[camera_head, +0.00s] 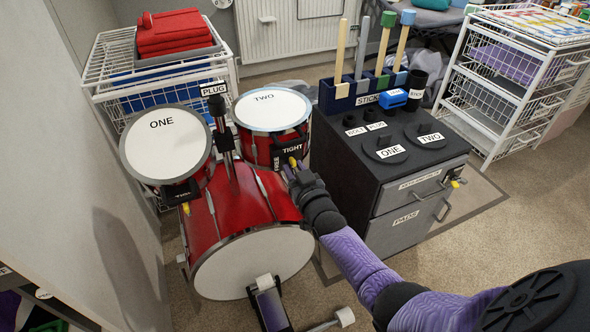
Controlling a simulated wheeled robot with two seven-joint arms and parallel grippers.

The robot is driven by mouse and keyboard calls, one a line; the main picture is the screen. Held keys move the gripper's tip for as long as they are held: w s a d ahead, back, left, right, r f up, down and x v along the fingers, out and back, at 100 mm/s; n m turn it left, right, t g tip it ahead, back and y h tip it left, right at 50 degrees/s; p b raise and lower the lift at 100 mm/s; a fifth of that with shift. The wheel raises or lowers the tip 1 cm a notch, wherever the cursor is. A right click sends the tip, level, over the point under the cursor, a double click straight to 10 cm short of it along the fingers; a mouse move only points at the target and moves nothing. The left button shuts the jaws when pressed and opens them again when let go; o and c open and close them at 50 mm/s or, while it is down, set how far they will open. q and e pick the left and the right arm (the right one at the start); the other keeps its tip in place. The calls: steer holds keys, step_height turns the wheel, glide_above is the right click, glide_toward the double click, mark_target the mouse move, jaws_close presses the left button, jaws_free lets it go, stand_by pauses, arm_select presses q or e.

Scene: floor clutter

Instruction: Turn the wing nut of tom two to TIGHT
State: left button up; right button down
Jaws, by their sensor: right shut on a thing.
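Tom two (272,110) is a red drum with a white head marked TWO, standing at the back right of the drum kit. On its front side are black labels; TIGHT (292,147) reads clearly, and FREE (262,184) runs down beside it. A small yellow wing nut (292,161) shows just below TIGHT. My right gripper (290,170) reaches in from the lower right and is shut on the wing nut; its fingers hide part of it, so its exact angle is hard to tell. My left gripper is out of view.
Tom one (165,143) stands left of tom two, above the red bass drum (253,262). A black stand post (222,130) rises between the toms. A dark cabinet (385,175) with sticks stands close on the right. A wire rack (105,60) is behind left.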

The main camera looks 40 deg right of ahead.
steer(key=c, duration=0.6)
jaws_free()
steer(key=shift+c, duration=0.2)
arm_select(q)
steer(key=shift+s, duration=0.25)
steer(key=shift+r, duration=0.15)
arm_select(e)
steer(key=shift+s, duration=0.1)
